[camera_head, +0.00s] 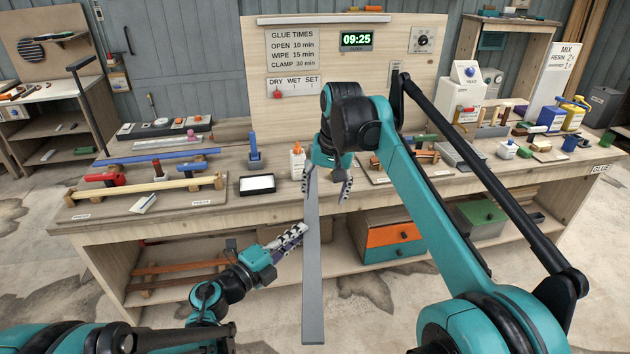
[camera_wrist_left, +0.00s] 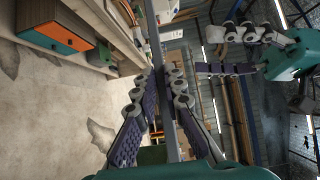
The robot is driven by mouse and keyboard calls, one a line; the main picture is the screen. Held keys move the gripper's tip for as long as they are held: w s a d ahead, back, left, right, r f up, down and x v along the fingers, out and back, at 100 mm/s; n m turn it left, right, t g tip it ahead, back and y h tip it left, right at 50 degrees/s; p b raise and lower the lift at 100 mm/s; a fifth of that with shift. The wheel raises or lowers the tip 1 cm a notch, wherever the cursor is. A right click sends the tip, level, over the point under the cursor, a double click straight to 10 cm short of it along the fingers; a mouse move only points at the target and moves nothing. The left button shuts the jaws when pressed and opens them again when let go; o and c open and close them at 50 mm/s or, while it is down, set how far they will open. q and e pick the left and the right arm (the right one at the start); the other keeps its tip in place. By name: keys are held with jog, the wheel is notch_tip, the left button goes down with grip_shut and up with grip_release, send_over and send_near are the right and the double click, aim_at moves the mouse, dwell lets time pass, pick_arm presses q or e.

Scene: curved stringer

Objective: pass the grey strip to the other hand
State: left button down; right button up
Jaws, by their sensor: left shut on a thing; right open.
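The grey strip (camera_head: 313,290) is long and flat, hanging lengthwise in front of the bench. My left gripper (camera_head: 302,229) is shut on it between its ends; the left wrist view also shows the strip (camera_wrist_left: 152,35) clamped between the left gripper's fingers (camera_wrist_left: 165,88). My right gripper (camera_head: 327,184) is open above, fingers pointing down near the strip's upper end. In the left wrist view the right gripper (camera_wrist_left: 205,52) shows its two fingers spread and pointing toward the strip, with a gap between fingertips and strip. The strip's upper end is partly hard to make out.
Orange and teal drawers (camera_head: 393,236) sit below. The floor in front is clear.

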send_near(308, 221)
jog(key=shift+g, duration=0.4)
jog(key=f, duration=0.2)
jog(key=w+f, duration=0.1)
jog(key=f, duration=0.5)
jog(key=shift+w+a+f, duration=0.15)
jog(key=shift+w+a, duration=0.1)
jog(key=shift+a, duration=0.1)
pick_arm(q)
jog(key=shift+d, duration=0.1)
pick_arm(e)
jog(key=shift+a, duration=0.1)
grip_shut()
pick_arm(q)
jog(key=c, duration=1.6)
grip_release()
jog(key=shift+o, duration=0.3)
